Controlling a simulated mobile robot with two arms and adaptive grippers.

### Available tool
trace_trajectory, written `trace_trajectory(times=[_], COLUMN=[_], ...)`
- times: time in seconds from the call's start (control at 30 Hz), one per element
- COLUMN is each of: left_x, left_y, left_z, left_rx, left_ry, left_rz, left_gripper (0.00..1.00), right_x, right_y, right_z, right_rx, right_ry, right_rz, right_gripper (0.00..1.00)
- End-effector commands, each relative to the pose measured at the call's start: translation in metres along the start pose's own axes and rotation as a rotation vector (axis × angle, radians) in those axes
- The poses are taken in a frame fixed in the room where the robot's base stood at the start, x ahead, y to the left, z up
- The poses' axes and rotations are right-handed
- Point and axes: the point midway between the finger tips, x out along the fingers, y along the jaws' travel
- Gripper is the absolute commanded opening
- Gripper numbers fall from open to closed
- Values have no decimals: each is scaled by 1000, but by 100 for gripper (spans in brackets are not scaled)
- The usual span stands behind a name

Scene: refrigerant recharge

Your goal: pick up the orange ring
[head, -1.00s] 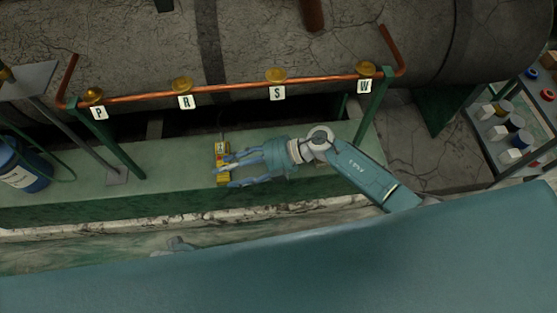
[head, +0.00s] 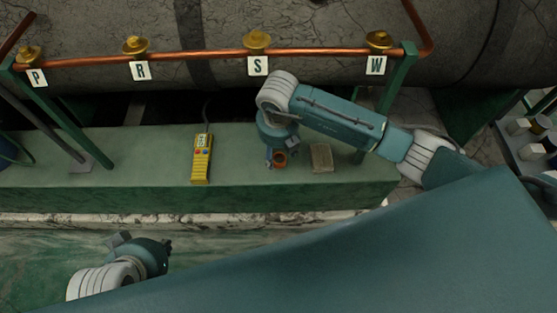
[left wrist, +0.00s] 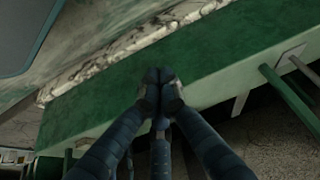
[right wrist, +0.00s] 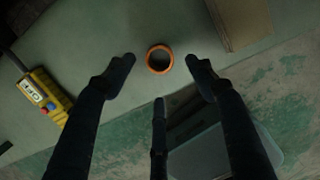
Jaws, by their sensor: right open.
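The orange ring (head: 280,159) lies on the green ledge (head: 240,168) in the head view, just below my right gripper (head: 272,152). In the right wrist view the orange ring (right wrist: 159,59) lies flat between and slightly beyond the spread fingertips of my right gripper (right wrist: 160,75), with a gap on both sides. My right gripper is open and empty. My left gripper (head: 167,250) is at the lower left in the head view, away from the ledge. In the left wrist view its fingertips (left wrist: 160,88) meet with nothing visible between them.
A yellow handset (head: 201,160) with a cable lies left of the ring. A brown block (head: 321,157) lies close to its right. A copper pipe (head: 200,55) with brass valves labelled P, R, S, W runs behind the ledge on green posts. The ledge between handset and ring is clear.

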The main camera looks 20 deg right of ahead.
Motion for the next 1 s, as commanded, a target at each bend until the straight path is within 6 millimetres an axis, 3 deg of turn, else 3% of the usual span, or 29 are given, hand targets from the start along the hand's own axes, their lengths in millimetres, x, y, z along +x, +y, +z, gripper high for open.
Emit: trace_trajectory(times=[0.17,0.6,0.77,1.0], left_x=[4,-2,-6,-6], left_y=[2,12,13,13], left_z=[-18,-103,-115,-115], left_rx=[2,10,10,10], left_ry=[68,400,445,447], left_rz=[4,22,24,24], left_gripper=[0,0,0,0], right_x=[10,49,53,53], right_y=[-1,-2,-2,-2], right_z=[1,5,6,6], right_rx=[1,-1,0,-1], right_ry=[2,3,2,2], right_rz=[0,1,2,2], right_gripper=[55,55,55,53])
